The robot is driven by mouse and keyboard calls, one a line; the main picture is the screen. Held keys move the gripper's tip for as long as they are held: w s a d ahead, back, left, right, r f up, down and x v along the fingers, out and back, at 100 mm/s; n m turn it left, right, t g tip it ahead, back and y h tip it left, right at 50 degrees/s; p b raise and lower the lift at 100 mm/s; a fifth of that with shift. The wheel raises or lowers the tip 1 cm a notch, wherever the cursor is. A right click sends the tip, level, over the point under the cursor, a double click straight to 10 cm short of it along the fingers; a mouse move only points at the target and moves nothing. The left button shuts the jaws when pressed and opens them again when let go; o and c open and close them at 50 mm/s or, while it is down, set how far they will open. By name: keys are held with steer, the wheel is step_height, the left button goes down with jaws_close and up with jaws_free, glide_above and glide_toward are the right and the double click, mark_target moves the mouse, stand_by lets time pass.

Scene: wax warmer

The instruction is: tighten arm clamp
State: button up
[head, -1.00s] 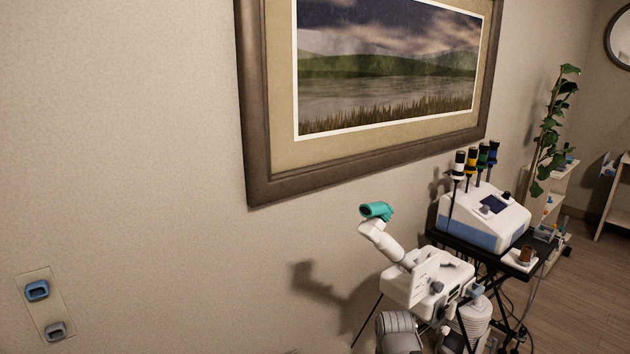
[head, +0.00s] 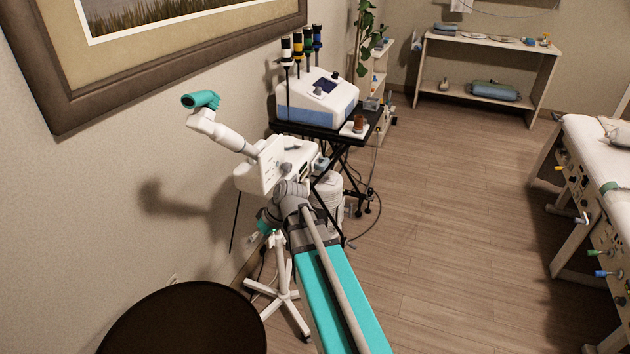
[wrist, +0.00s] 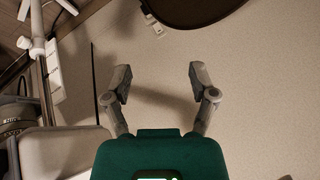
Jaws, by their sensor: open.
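A white device on a stand (head: 272,168) is left of centre in the head view. A jointed white arm (head: 228,137) rises from it to a teal nozzle (head: 201,101). Small knobs show on the device, but I cannot tell which part is the arm clamp. My gripper is open and empty in the wrist view (wrist: 159,78), its two grey fingers apart in front of the bare wall. In the head view my arm reaches to the device's front, hiding part of it, with the gripper low beside the stand. A white pole (wrist: 38,30) shows at the wrist view's upper left.
A dark round table (head: 185,322) is at the lower left. A black cart (head: 312,131) with a white-and-blue machine (head: 312,100) stands behind the device. Cables hang near the cart. A treatment bed (head: 600,150) is at right, with clear wooden floor (head: 455,225) between.

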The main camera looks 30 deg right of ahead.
steer(key=w+d+r+n+t+y+b, duration=0.25)
steer(key=w+d+t+y+b, duration=0.2)
steer(key=w+d, duration=0.45)
steer(key=n+t+b, duration=0.2)
steer(key=t+b, duration=0.1)
steer(key=t, duration=0.4)
glide_toward(290, 168)
steer(key=w, duration=0.1)
steer(key=shift+w+a+f+y, duration=0.1)
steer(key=shift+w+f+y, duration=0.1)
steer(key=shift+f+y, duration=0.2)
steer(key=shift+w+a, duration=0.2)
steer(key=shift+w, duration=0.05)
steer(key=shift+x, duration=3.45)
steer(key=shift+w+a, duration=0.1)
steer(key=shift+a, duration=0.05)
